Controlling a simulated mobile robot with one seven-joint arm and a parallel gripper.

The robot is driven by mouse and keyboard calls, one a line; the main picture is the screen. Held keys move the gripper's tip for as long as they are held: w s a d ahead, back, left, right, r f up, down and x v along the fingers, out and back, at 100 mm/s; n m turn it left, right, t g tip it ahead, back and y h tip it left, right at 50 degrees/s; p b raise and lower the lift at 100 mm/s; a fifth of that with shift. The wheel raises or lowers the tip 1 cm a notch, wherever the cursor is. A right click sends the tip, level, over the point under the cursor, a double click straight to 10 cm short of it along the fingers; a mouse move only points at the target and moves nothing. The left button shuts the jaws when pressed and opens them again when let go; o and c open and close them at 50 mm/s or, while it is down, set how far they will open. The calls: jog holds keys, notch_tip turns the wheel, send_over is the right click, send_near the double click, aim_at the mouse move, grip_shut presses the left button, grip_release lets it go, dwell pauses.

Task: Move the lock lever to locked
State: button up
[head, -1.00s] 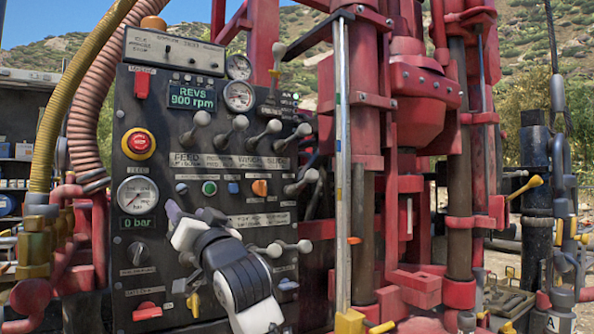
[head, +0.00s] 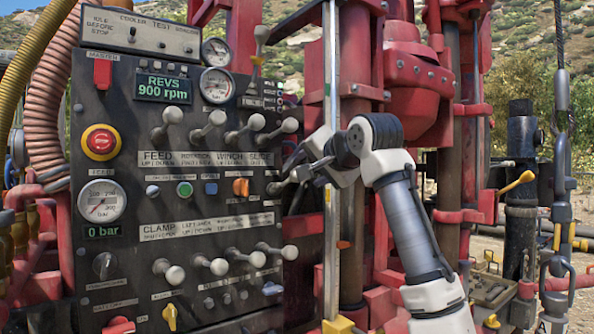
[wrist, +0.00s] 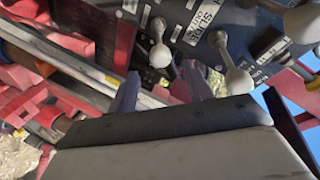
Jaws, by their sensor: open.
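The dark control panel (head: 130,210) carries several metal levers with ball knobs. No label reading lock or locked is legible, so I cannot tell for certain which is the lock lever. One ball-knobbed lever (head: 275,188) sticks out at the panel's right edge, below the slide lever (head: 289,126). My gripper (head: 303,165) is at that right edge, close beside the lower lever. In the wrist view my gripper (wrist: 160,78) is open, its fingers apart. One knob (wrist: 160,55) shows between the fingertips and another (wrist: 238,82) just right of them. Contact cannot be told.
A lower row of levers (head: 220,266) and a red emergency button (head: 101,142) are on the panel. The red mast (head: 353,90) and a pale upright rod (head: 331,240) stand close on the right. A yellow-handled lever (head: 515,182) is farther right.

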aim_at(287, 182)
jog(key=p+x, duration=0.2)
jog(key=x, duration=0.6)
jog(key=shift+c, duration=0.2)
grip_shut()
